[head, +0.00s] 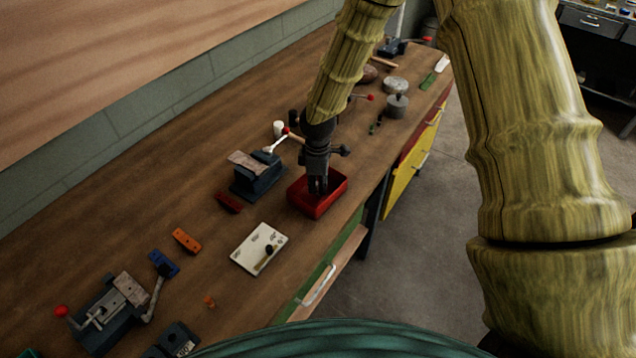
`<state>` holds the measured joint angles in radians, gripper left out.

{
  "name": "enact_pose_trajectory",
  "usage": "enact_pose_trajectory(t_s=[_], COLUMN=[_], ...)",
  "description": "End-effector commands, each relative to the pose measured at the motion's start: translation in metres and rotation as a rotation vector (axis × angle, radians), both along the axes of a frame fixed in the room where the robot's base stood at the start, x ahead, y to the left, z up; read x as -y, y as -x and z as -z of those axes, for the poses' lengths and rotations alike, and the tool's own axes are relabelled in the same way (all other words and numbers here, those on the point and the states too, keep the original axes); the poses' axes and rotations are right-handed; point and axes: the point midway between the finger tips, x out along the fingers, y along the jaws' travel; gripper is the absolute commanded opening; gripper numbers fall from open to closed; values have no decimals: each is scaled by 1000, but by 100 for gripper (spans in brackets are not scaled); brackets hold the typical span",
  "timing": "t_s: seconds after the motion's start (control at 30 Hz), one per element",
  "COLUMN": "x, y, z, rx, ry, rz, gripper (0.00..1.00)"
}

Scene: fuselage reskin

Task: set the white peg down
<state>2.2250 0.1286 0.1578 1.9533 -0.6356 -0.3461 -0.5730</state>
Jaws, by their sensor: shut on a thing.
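My gripper (318,190) points straight down, with its fingertips over or inside the red open bin (333,203) on the bench. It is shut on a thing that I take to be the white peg. The fingers and the distance hide the peg, and I cannot make out its outline or whether it touches the bin floor. A pale board (249,262) with small markings lies in front of the bin, and a small dark-headed object (266,256) is on it.
A blue vise (257,180) stands left of the bin, with a dark red block (228,202) beside it. An orange block (186,240) and another vise (110,305) are at left. The bench's front edge runs close to the bin.

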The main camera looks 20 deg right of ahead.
Motion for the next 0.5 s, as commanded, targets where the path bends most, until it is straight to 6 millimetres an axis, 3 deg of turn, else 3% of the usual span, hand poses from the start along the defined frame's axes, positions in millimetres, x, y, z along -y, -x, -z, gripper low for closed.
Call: enact_pose_trajectory(t_s=[0.17,0.2,0.3,0.5], x=[0,0,0,0], y=[0,0,0,0], z=[3,3,3,2], rx=[0,0,0,0], ry=[0,0,0,0], rz=[0,0,0,0], gripper=[0,15,31,31])
